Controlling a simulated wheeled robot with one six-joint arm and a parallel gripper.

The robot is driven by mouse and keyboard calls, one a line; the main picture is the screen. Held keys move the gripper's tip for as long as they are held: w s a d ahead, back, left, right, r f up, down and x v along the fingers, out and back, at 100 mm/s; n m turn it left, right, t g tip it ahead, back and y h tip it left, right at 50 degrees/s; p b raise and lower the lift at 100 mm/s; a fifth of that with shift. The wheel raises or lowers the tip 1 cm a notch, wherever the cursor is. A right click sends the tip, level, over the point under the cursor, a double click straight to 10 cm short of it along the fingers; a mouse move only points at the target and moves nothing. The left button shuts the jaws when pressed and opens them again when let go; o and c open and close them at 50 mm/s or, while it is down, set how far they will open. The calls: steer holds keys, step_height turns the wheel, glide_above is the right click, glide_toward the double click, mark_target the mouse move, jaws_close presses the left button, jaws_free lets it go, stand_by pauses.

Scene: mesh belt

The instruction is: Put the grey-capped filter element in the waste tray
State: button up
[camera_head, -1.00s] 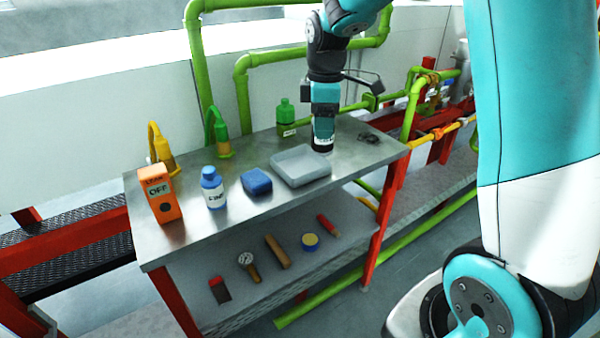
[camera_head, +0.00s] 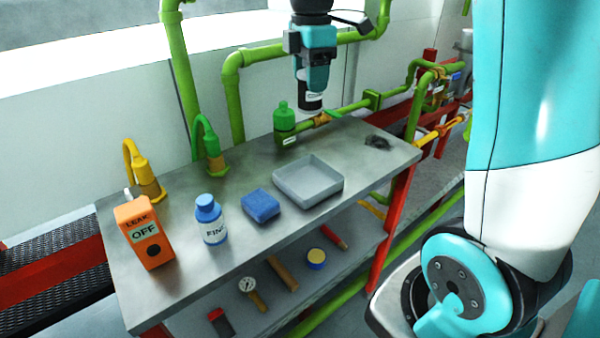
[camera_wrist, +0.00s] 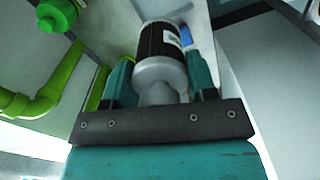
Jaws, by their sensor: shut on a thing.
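My gripper (camera_head: 311,88) is shut on the filter element (camera_head: 309,102), a small cylinder with a dark body and a pale label. It is held upright in the air above the back of the bench, clear of the top. In the wrist view the filter element (camera_wrist: 160,58) sits between the two teal fingers, with its grey cap towards the palm. The waste tray (camera_head: 335,181), grey, shallow and empty, lies on the bench top, below and in front of my gripper.
A dark smudge (camera_head: 377,142) lies at the right. Green pipes (camera_head: 232,95) rise behind. Several tools lie on the lower shelf.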

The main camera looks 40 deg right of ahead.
step_height(320, 180, down, 20)
steer(key=shift+w+d+r, duration=0.1)
steer(key=shift+w, duration=0.05)
stand_by(0.4)
steer(key=o, duration=0.9)
steer(key=shift+f, duration=0.2)
steer(key=shift+o, duration=0.4)
